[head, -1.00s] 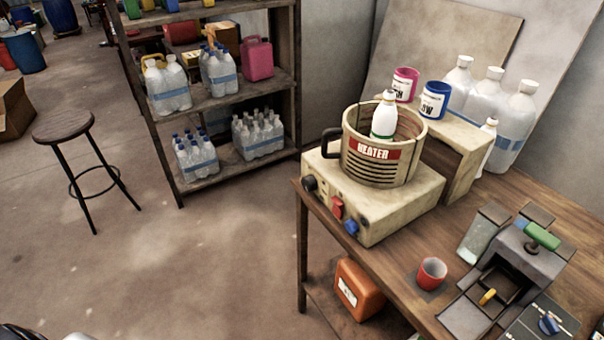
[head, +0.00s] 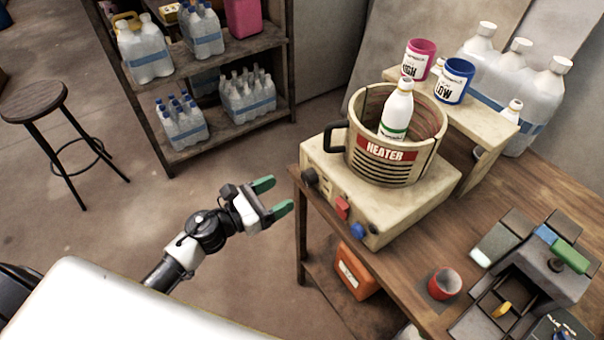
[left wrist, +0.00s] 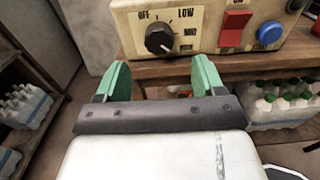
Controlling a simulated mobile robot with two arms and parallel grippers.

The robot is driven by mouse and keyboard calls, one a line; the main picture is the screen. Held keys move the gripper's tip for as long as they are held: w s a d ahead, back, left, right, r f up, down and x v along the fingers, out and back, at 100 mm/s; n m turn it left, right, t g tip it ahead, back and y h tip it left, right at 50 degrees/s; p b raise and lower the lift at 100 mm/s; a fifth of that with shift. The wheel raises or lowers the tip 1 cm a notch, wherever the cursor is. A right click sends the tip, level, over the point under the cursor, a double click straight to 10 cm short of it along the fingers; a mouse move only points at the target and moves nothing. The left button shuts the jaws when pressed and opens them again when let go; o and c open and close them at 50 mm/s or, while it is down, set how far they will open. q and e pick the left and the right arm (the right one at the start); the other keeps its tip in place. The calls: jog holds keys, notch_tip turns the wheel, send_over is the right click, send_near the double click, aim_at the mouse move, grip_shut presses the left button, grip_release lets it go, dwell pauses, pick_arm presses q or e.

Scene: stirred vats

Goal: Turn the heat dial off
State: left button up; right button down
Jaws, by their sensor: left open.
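The heater base (head: 385,205) is a cream box on the wooden table. Its black heat dial (head: 310,177) is at the left end of its front panel. In the left wrist view the dial (left wrist: 160,38) sits among the labels OFF, LOW and others too small to read surely; its pale mark seems to point to the lower right. My left gripper (head: 275,196) has green fingers, is open and empty, and is left of the dial, apart from it. In the left wrist view the gripper (left wrist: 162,76) has the dial beyond and between its fingertips. My right gripper is not in view.
A red switch (left wrist: 235,24) and a blue button (left wrist: 269,35) are right of the dial. A ribbed heater pot (head: 385,165) with a white bottle (head: 396,112) inside stands on the base. A red cup (head: 445,283) stands on the table. Open floor lies left of the table.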

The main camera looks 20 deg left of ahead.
aim_at(305, 179)
pick_arm(q)
jog(key=p+x, duration=0.1)
jog(key=x, duration=0.5)
jog(key=shift+w, duration=0.2)
jog(key=shift+w+d, duration=0.35)
jog(key=shift+w, duration=0.1)
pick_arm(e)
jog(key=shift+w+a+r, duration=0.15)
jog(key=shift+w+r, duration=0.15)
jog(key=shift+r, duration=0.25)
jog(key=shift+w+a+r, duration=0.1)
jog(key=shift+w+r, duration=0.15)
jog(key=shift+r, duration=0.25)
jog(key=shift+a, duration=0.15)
pick_arm(q)
jog(key=shift+c, duration=0.8)
jog(key=c, duration=0.8)
